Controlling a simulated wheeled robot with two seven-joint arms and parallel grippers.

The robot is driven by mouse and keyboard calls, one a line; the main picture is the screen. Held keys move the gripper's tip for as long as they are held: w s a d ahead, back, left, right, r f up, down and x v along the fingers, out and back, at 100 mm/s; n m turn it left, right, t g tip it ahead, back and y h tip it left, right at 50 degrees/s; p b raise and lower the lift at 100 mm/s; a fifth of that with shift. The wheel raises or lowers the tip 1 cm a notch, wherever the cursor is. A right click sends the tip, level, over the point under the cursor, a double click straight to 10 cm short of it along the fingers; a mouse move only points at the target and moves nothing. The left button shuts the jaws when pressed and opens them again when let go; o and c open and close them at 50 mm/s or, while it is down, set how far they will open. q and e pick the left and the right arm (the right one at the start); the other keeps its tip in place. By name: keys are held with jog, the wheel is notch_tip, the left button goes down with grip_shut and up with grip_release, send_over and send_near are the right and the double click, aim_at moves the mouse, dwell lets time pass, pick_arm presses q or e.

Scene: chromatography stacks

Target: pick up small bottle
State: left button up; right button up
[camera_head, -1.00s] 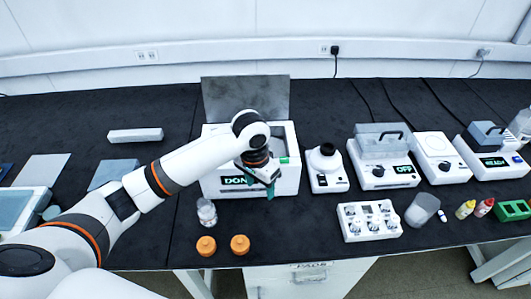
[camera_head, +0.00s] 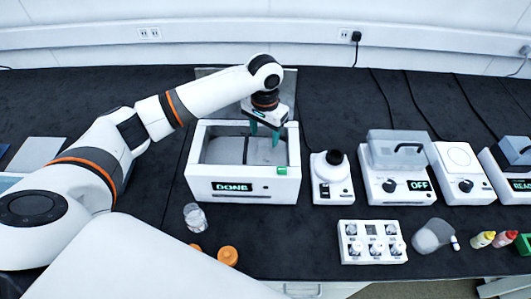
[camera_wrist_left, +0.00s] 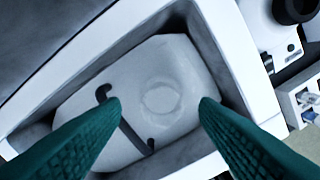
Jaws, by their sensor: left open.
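A small clear bottle or jar (camera_head: 195,217) stands on the black table in front of the white box labelled DONE (camera_head: 243,188), near its front left corner. A tiny white vial (camera_head: 455,242) lies or stands at the right; it is too small to tell which. My left gripper (camera_head: 264,134) has green fingers and is open and empty above the open box. In the left wrist view the fingers (camera_wrist_left: 160,104) are spread over a pale block (camera_wrist_left: 165,70) inside the box, with a circle and a dark handle on it. My right gripper is not in view.
Devices including one reading OFF (camera_head: 397,180) line the back.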

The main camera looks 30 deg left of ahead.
aim_at(265, 143)
pick_arm(q)
notch_tip(265, 143, down, 2)
jog(key=shift+s+f, duration=0.1)
jog(key=shift+f, duration=0.75)
jog(key=f, duration=0.1)
jog(key=f+p, duration=0.1)
jog(key=f, duration=0.1)
jog(key=shift+s+f, duration=0.25)
jog(key=shift+s, duration=0.05)
jog(key=shift+f, duration=0.6)
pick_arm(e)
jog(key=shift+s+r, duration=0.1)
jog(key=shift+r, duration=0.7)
pick_arm(q)
jog(key=shift+w, duration=0.1)
jog(key=c, duration=0.8)
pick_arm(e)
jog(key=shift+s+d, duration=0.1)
